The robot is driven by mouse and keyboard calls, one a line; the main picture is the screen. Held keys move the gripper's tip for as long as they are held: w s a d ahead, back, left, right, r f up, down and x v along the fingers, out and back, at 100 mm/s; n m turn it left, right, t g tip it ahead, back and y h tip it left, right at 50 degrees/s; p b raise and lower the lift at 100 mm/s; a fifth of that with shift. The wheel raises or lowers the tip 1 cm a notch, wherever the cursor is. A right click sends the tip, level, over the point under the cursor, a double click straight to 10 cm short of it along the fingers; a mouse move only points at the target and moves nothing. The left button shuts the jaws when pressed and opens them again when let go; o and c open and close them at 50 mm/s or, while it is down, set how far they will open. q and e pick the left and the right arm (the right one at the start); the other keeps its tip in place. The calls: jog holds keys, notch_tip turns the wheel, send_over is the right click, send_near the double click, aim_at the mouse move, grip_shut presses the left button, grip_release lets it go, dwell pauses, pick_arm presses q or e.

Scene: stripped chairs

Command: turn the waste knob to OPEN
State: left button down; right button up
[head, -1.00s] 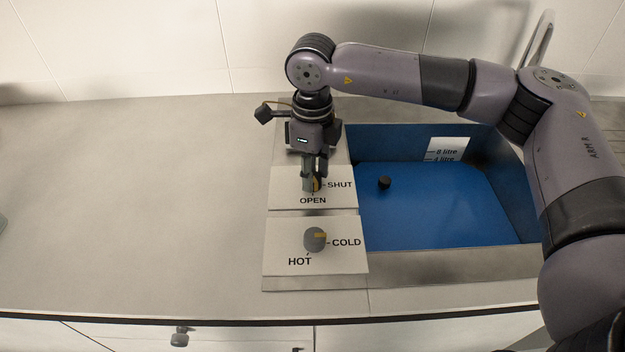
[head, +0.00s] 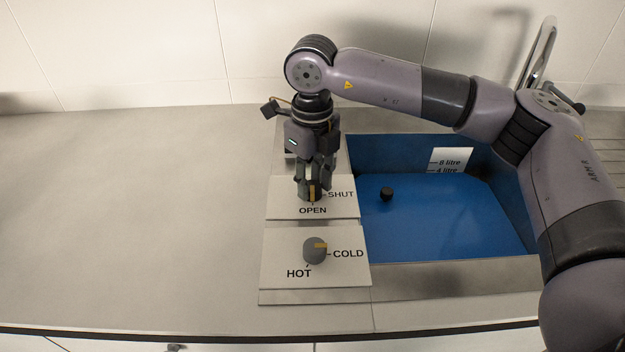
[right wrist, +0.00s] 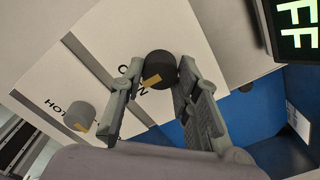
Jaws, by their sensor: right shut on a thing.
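The waste knob (head: 311,194) is a round dark knob with a yellow pointer, on a white plate (head: 279,207) marked SHUT and OPEN. Its pointer faces the front, at the OPEN mark. My right gripper (head: 314,189) comes down from above and is shut on the knob, hiding most of it in the head view. In the right wrist view the knob (right wrist: 160,68) sits between the fingertips of the right gripper (right wrist: 158,74), and a finger hides part of the word OPEN. My left gripper is not in view.
A second knob (head: 314,250), grey, points at COLD on the plate in front. The blue sink (head: 440,220) lies to the right with a small black plug (head: 386,194) in it. The counter (head: 130,210) to the left is clear.

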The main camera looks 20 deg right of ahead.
aim_at(312, 185)
jog(key=o, duration=1.2)
jog(key=shift+c, duration=0.2)
jog(key=shift+r, duration=0.1)
notch_tip(312, 185, up, 12)
